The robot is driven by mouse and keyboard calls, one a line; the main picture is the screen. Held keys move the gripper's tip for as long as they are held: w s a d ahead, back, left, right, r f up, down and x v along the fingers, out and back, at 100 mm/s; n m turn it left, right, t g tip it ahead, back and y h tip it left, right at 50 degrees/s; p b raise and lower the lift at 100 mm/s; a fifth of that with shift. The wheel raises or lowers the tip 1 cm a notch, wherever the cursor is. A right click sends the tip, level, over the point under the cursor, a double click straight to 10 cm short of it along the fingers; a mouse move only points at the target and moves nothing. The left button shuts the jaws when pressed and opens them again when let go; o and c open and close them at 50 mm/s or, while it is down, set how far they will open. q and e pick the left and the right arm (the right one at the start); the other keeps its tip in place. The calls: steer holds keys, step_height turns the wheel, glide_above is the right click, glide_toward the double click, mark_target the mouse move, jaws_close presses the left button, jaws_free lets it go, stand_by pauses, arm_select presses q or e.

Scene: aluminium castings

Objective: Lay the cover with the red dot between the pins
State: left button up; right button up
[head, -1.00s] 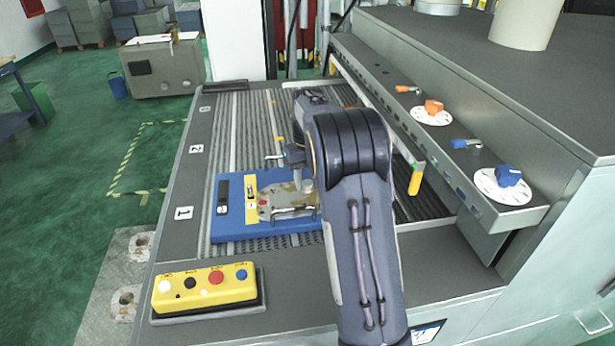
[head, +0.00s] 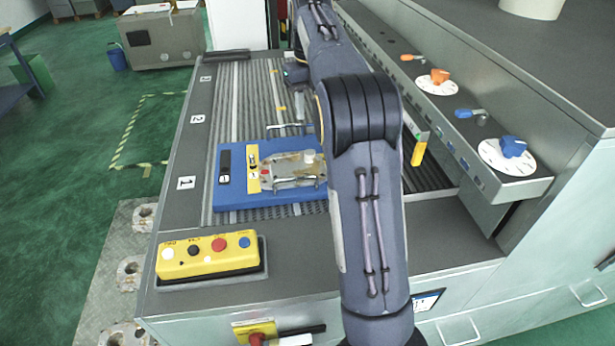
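A blue plate (head: 235,198) lies on the ribbed bed of the bench. A grey-brown cast metal piece (head: 290,166) lies flat on it, beside a yellow label strip (head: 253,176). A small reddish mark shows near the casting's left end; I cannot tell whether it is the red dot. A round light-coloured stub stands at its far right. A metal bar or handle lies along its near side. I cannot make out the pins clearly. My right gripper (head: 299,108) is behind the plate, apart from the casting, partly hidden by my arm. Its fingers are too small to read. My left gripper is out of view.
A yellow button box (head: 208,256) stands at the bench's near left. A grey ledge with dials and orange and blue knobs (head: 512,147) runs along the right. A yellow-tipped bar (head: 419,152) is right of my arm. The ribbed bed behind the plate is largely clear.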

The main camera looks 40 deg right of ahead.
steer(key=s+a+f+m+t+y, duration=0.1)
steer(key=s+a+f+m+t, duration=0.1)
steer(key=s+a+m, duration=0.5)
steer(key=s+a+f+m+t+y, duration=0.1)
steer(key=s+a+f+m, duration=0.3)
steer(key=m, duration=1.2)
steer(key=s+a+f+m+t+y, duration=0.1)
steer(key=s+a+f+m+t, duration=0.1)
steer(key=s+a+m, duration=1)
steer(key=shift+s+f+t+y, duration=0.4)
steer(key=shift+s+f, duration=0.5)
steer(key=shift+s, duration=1.35)
steer(key=shift+s, duration=0.1)
